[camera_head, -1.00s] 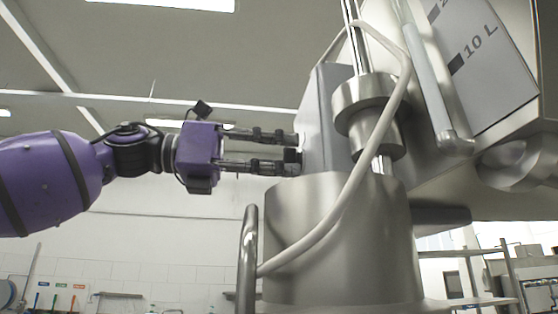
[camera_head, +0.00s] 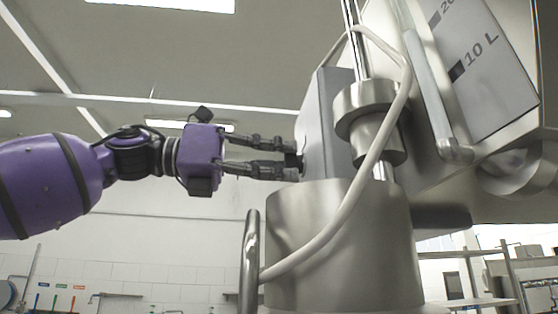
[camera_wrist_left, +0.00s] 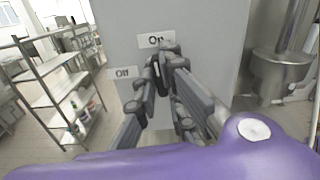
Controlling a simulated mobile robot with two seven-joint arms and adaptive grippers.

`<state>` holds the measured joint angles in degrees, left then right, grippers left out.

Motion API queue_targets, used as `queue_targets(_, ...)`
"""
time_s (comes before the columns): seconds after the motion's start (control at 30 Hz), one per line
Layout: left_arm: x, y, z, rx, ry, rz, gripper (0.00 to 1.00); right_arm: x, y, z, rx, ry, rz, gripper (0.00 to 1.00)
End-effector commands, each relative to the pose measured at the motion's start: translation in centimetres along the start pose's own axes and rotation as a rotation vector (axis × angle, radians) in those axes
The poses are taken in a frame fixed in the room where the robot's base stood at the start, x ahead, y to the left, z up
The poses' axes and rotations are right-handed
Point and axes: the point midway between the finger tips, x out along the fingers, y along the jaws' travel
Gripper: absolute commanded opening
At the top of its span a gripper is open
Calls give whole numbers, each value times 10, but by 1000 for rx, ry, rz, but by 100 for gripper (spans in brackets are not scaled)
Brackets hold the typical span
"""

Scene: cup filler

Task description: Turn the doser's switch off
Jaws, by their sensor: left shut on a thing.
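The doser is a large steel machine with a grey box (camera_head: 320,120) on its left side in the head view. In the left wrist view the box's flat face (camera_wrist_left: 200,28) carries an "On" label (camera_wrist_left: 156,40) at the top and an "Off" label (camera_wrist_left: 124,73) to its lower left. My left gripper (camera_head: 292,163) reaches the box from the left. In the left wrist view its fingers (camera_wrist_left: 160,72) are shut on the small dark switch just below "On" and right of "Off". The fingers hide most of the switch. My right gripper is not in view.
A steel cylinder (camera_head: 340,245) with a curved handle (camera_head: 249,260) and a pale hose (camera_head: 365,165) stands right of my left gripper. A shelf rack (camera_wrist_left: 60,95) stands on the left in the wrist view. Open air lies below my left arm.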

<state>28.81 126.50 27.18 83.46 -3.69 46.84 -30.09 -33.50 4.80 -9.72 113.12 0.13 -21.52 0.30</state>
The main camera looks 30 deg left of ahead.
Motion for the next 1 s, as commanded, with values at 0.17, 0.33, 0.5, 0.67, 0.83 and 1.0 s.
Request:
queue_targets(0.17,-1,-2,1,-132,1,-1,0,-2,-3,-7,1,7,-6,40)
queue_targets(0.33,-1,-2,1,-290,2,-1,0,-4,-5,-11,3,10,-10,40)
queue_targets(0.5,-1,-2,1,-452,1,0,0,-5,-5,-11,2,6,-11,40)
queue_targets(0.67,-1,-2,1,-605,2,0,0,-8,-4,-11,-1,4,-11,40)
queue_targets(0.83,0,-2,1,-766,3,0,0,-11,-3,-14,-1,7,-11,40)
queue_targets(1.0,0,-2,0,-928,3,0,0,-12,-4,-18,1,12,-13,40)
